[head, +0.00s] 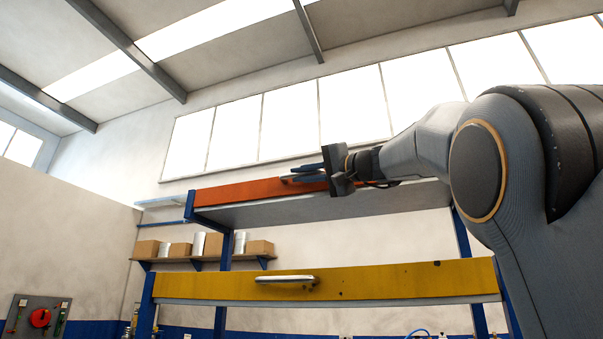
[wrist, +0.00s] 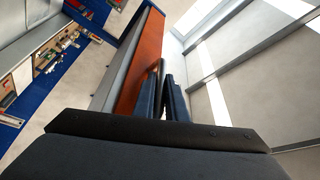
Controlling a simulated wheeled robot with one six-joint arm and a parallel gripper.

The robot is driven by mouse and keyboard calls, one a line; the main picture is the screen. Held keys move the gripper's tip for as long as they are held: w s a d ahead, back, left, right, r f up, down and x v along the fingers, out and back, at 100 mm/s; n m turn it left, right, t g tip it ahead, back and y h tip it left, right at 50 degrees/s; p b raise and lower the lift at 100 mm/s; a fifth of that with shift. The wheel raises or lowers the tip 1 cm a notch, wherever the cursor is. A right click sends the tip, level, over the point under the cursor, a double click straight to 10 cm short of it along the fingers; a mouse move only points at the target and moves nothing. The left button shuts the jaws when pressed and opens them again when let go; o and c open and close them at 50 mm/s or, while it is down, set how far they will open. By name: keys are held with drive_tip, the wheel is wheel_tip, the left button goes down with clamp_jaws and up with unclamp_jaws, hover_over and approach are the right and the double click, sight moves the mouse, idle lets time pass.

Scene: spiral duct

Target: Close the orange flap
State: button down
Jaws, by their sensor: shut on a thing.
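The orange flap (head: 240,193) is the long orange front of the upper unit in the head view, with a grey surface showing beneath it. In the wrist view the orange flap (wrist: 150,48) runs up and away on the left of my fingers. My gripper (head: 298,174) is at the flap's face, left of my wrist. The fingers hide most of the handle.
Below is a yellow front (head: 400,281) with a pale handle (head: 287,279). Blue posts (head: 222,260) carry the unit. A wall shelf (head: 205,261) with boxes and cans stands behind on the left. Large windows (head: 290,120) are behind; the air above the unit is clear.

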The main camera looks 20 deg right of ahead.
sight(309, 174)
drive_tip(key=shift+r, duration=0.15)
drive_tip(key=c, duration=2.1)
unclamp_jaws()
drive_tip(key=shift+d, duration=0.15)
drive_tip(key=b+v, duration=0.3)
drive_tip(key=v, duration=0.3)
drive_tip(key=shift+s+d+f+b, duration=0.1)
drive_tip(key=shift+s+f+b, duration=0.1)
drive_tip(key=shift+b, duration=0.15)
drive_tip(key=shift+s+d, duration=0.3)
drive_tip(key=shift+s, duration=0.25)
